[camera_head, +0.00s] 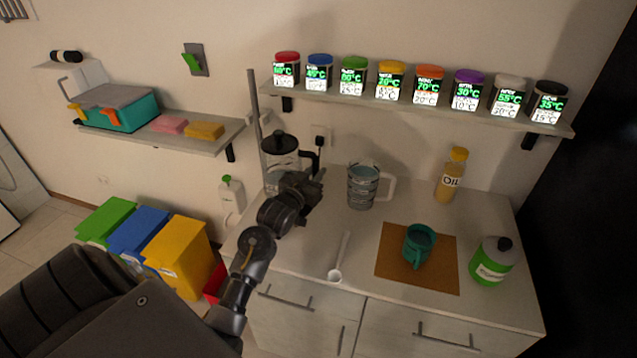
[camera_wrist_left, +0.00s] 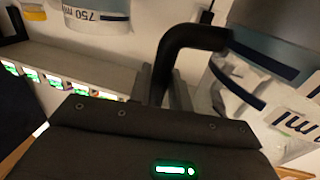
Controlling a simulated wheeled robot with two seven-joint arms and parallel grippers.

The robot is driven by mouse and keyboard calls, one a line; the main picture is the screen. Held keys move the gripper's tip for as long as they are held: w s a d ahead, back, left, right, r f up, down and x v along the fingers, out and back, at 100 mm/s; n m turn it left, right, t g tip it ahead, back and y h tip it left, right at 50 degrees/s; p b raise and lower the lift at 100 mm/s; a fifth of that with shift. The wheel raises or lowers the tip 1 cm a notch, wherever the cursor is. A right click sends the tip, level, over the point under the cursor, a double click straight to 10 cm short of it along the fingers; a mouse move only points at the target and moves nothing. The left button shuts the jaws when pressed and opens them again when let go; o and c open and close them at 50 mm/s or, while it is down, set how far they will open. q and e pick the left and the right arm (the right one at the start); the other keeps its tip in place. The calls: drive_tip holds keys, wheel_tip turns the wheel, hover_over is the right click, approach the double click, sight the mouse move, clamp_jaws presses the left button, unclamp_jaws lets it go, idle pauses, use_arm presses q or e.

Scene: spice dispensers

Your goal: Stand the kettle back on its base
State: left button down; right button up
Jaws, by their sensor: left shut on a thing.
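The kettle (camera_head: 282,152) has a clear body and a black lid, and looks roughly upright at the back left of the counter. My left gripper (camera_head: 312,186) is at its right side, shut on its black handle. In the left wrist view the black handle (camera_wrist_left: 190,42) runs down between the fingers, with the kettle's clear, marked body (camera_wrist_left: 245,85) to the right. My arm hides the kettle's lower part and its base, so I cannot tell whether they touch. My right gripper is out of view.
A measuring jug (camera_head: 362,187) stands close to the right of my gripper. A spoon (camera_head: 340,258), a teal mug (camera_head: 418,246) on a brown mat (camera_head: 400,273), an oil bottle (camera_head: 450,178) and a green bottle (camera_head: 490,262) occupy the counter. A spice shelf (camera_head: 420,106) hangs above.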

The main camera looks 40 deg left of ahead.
use_arm(q)
drive_tip(key=shift+w+d+f, duration=0.1)
drive_tip(key=shift+w+f, duration=0.65)
wheel_tip(320, 180, down, 3)
drive_tip(key=shift+w+f+p, duration=0.1)
drive_tip(key=shift+f+p, duration=0.1)
drive_tip(key=shift+p, duration=0.55)
drive_tip(key=c, duration=1.3)
unclamp_jaws()
drive_tip(key=shift+f, duration=0.15)
